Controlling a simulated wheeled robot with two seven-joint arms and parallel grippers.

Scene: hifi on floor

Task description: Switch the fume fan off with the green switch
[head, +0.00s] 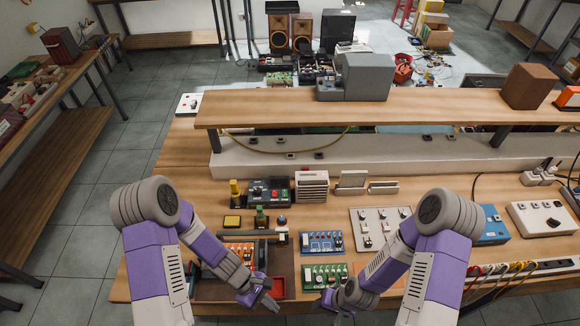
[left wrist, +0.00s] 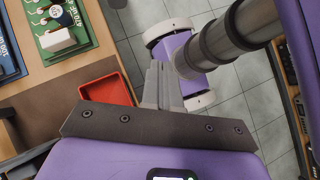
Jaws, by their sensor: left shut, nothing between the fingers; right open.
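I cannot single out a fume fan or its green switch for certain. A white louvred box with a red top (head: 312,187) stands at the back of the workbench. A dark box with coloured controls (head: 266,191) is left of it, and a white panel with several small switches (head: 381,228) is to the right. My left gripper (head: 264,298) is shut and empty over the bench's front edge; its closed fingers also show in the left wrist view (left wrist: 158,88). My right gripper (head: 330,302) is open at the front edge, near the green board (head: 325,277), apart from the switch panel.
A blue board (head: 322,242) lies behind the green one. A red tray (left wrist: 108,88) is near my left gripper. A raised wooden shelf (head: 440,108) spans the back of the bench. A power strip with plugs and cables (head: 540,268) lies at the right.

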